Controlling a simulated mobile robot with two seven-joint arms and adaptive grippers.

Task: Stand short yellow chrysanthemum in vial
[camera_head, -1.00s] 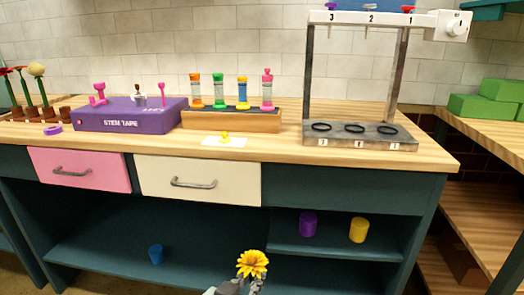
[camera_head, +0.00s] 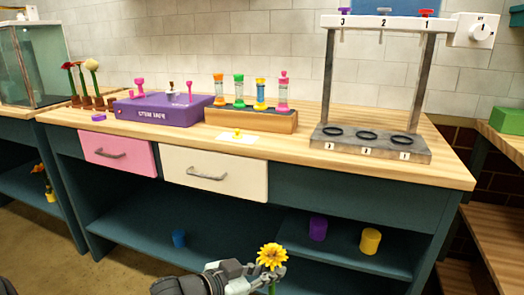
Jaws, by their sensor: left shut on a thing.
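The yellow chrysanthemum (camera_head: 271,256) has a bright yellow head with a darker centre, low in the picture in front of the bench. A short piece of green stem shows below the head. My left gripper (camera_head: 271,276) is shut on its stem and holds it upright, apart from the bench. Several small capped vials stand in a wooden rack (camera_head: 250,121) on the bench top, among them an orange vial (camera_head: 219,91) and a green vial (camera_head: 239,90). I cannot tell which vial is meant. My right gripper is not in view.
A stand with numbered rings (camera_head: 370,143) is at the right of the bench top (camera_head: 330,165). The bench's front strip is mostly clear.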

